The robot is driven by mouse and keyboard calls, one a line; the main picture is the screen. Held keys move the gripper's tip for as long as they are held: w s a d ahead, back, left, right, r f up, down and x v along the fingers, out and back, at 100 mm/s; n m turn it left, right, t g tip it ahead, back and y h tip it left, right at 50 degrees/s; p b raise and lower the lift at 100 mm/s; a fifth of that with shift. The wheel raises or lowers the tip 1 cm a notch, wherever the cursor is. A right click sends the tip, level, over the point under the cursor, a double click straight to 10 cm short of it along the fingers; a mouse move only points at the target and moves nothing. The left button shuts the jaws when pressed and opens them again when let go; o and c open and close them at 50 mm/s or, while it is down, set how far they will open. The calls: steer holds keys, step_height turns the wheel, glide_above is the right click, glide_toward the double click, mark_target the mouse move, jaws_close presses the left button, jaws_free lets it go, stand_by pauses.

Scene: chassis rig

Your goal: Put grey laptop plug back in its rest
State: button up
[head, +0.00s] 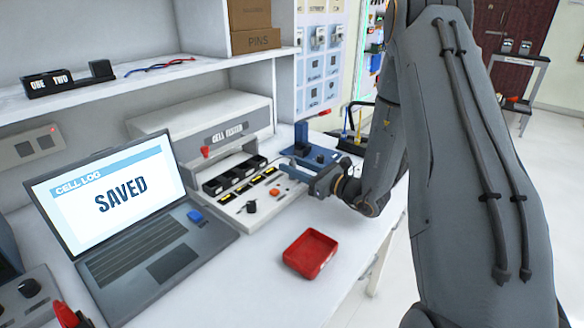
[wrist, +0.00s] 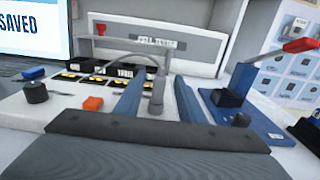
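In the wrist view a grey plug (wrist: 157,92) stands upright between the two blue fingers of my gripper (wrist: 160,82), with a thin grey cable arching up and left from its top. Gaps show on both sides of the plug, so my gripper looks open around or just in front of it. In the head view my gripper (head: 298,170) is at the right end of the cell tester; the plug is not clear there. The laptop (head: 150,235) stands open at left, its screen reading "SAVED". I cannot clearly make out the plug's rest.
The cell tester (head: 235,212) has a dark knob, an orange button (head: 275,191) and black cell slots. A blue fixture (head: 318,158) with a red-handled lever stands close to my gripper. A red tray (head: 310,254) sits in front. A shelf overhangs the back; bench around the tray is clear.

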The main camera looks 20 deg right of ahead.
mark_target(290, 164)
steer(key=x, duration=0.4)
steer(key=shift+w+a+p, duration=0.15)
steer(key=shift+w+p, duration=0.05)
steer(key=shift+p, duration=0.15)
jaws_close()
step_height(290, 164, up, 9)
steer(key=s+d+f+p, duration=0.1)
steer(key=s+d+p, duration=0.4)
steer(key=d, duration=0.6)
